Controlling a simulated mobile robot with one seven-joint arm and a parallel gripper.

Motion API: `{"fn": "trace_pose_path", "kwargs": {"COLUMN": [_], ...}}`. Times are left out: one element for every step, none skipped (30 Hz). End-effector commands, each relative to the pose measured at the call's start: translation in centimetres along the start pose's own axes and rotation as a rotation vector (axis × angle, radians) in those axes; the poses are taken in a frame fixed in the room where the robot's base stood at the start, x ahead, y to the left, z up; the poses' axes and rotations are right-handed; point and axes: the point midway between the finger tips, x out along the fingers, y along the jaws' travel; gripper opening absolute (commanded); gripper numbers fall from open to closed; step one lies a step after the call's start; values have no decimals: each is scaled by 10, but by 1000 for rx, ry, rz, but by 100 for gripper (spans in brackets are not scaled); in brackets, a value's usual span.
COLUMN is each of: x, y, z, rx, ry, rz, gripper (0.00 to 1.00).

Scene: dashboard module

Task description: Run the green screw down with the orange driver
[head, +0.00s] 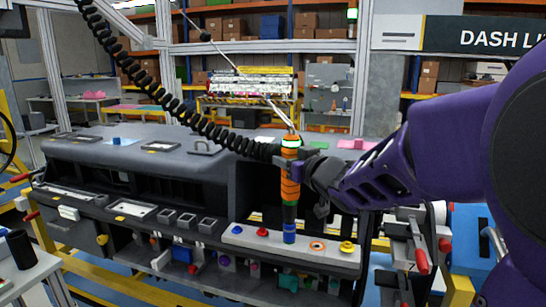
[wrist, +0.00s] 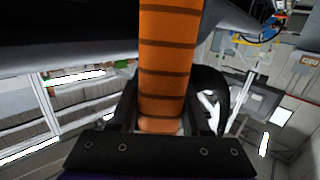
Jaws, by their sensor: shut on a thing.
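The orange driver (head: 290,148) stands about upright in the head view, with a cable at its top, a dark lower shaft and a blue tip end. Its orange banded body also fills the middle of the wrist view (wrist: 167,60). My gripper (head: 302,178) is shut around the driver's body from the right. The tip end is over the pale strip (head: 335,257) along the dashboard's front; I cannot tell whether it touches. I see no green screw; the driver's end may hide it.
Blue (head: 237,230), red (head: 262,232) and yellow (head: 347,247) screw-like pieces and an orange ring (head: 317,246) sit on the strip. The dashboard module (head: 130,150) spans left. A black coiled cable (head: 180,110) hangs across it. Red-handled clamps (head: 421,260) stand at right.

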Motion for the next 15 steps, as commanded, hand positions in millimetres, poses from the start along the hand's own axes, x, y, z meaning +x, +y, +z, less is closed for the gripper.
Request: {"fn": "trace_pose_path", "kwargs": {"x": [-1,-1,-1,-1,-1,-2,-2,-2,-2,-2,-2,-3,-3,-3,-3], "y": [2,2,2,2,2,2,2,2,2,1,1,1,1,1,1], "z": [0,-2,-4,-6,-8,-11,-13,-15,-18,-20,-22,-24,-26,-28,-30], "rx": [3,3,3,3,3,2,2,2,2,2,2,2,2,2,2], "ry": [-7,-7,-7,-7,-6,-5,-5,-4,-3,-3,-3,-2,-2,-2,-1], "rz": [4,4,4,4,4,4,4,4,4,4,3,3,3,3,3], "gripper": [0,0,0,0,0,0,0,0,0,0,0,0,0,0,0]}}
